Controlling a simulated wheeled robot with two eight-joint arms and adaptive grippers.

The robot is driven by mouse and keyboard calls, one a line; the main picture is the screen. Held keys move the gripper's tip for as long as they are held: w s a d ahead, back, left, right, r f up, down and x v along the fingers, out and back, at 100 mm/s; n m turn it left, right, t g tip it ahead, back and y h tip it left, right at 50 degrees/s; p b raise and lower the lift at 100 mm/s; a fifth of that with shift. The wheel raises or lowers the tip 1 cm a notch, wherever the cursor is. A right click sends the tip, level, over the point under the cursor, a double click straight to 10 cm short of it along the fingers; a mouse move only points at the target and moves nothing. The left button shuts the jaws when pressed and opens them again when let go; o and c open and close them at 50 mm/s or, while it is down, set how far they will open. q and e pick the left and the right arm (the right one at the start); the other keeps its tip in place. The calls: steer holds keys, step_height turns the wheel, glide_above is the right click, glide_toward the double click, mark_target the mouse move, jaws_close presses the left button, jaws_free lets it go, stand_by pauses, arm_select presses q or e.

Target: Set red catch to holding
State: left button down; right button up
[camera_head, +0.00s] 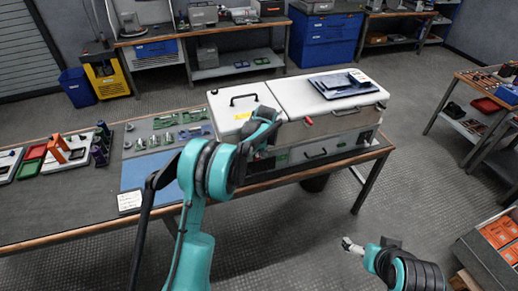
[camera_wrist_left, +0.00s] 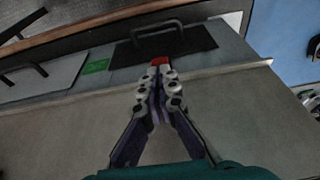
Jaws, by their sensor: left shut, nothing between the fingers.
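The red catch (camera_wrist_left: 160,61) shows as a small red block just beyond my left fingertips in the left wrist view, below a dark plate with a handle (camera_wrist_left: 157,32). My left gripper (camera_wrist_left: 158,76) is shut and empty, its tips at or very near the catch; I cannot tell if they touch. In the head view my left wrist hides most of that gripper, in front of the white-lidded cabinet (camera_head: 290,101). A small red piece (camera_head: 308,120) shows on the lid's front edge there; I cannot tell if it is the same catch. My right gripper (camera_head: 347,244) hangs clear at lower right.
A dark tablet-like item (camera_head: 341,83) lies on the right lid. Left along the bench (camera_head: 60,212) are a blue mat (camera_head: 146,171), small metal parts and red and green trays. A green label (camera_wrist_left: 96,66) is left of the catch. Open floor lies right of the bench.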

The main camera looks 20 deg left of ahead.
arm_select(q)
steer(key=shift+f, duration=0.25)
steer(key=shift+s+a+r+p, duration=0.1)
steer(key=shift+r+p, duration=0.8)
steer(key=shift+r, duration=0.5)
steer(key=p+v, duration=0.1)
steer(key=v, duration=0.8)
steer(key=shift+p, duration=0.35)
